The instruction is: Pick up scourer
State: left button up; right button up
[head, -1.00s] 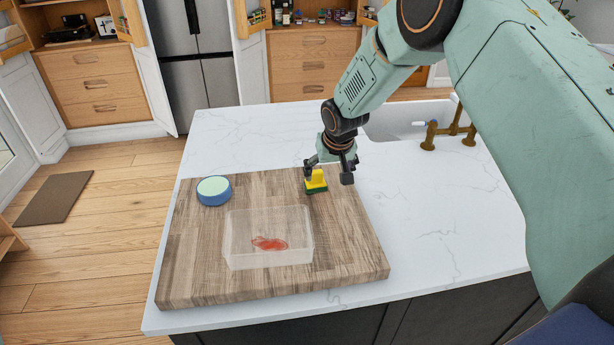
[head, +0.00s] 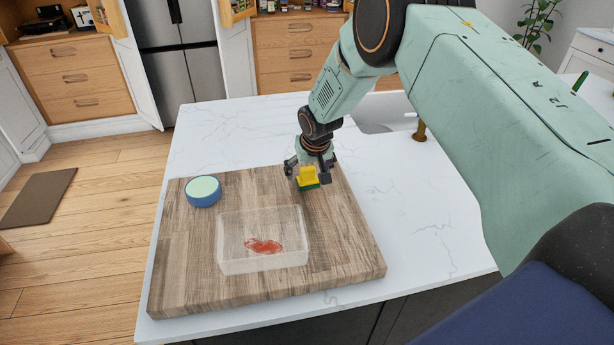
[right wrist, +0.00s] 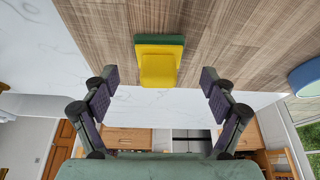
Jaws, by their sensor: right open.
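The scourer (head: 307,177) is yellow with a green base and sits on the wooden board (head: 185,270), near its back right edge. It also shows in the right wrist view (right wrist: 159,65), centred between and just beyond the fingertips. My right gripper (head: 310,172) is at the scourer, with its fingers spread to either side of it. In the right wrist view the right gripper (right wrist: 160,88) is open, with clear gaps between each finger and the scourer. My left gripper is not in view.
A clear plastic container (head: 262,240) with a red stain stands on the board in front of the scourer. A round blue dish with a pale green top (head: 203,191) is at the board's back left. White marble counter (head: 430,220) lies free to the right.

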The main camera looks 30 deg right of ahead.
aim_at(309, 171)
jog(key=x, duration=0.3)
jog(key=shift+w+d+f, duration=0.15)
jog(key=shift+w+f, duration=0.05)
jog(key=shift+s+r, duration=0.15)
jog(key=shift+s, duration=0.1)
jog(key=shift+c, duration=0.2)
jog(key=shift+w+f, duration=0.2)
jog(key=shift+w, duration=0.15)
jog(key=c, duration=0.6)
jog(key=shift+s+r, duration=0.2)
jog(key=shift+s, duration=0.05)
jog(key=c, duration=0.4)
jog(key=shift+c, duration=0.9)
jog(key=shift+w+f, duration=0.1)
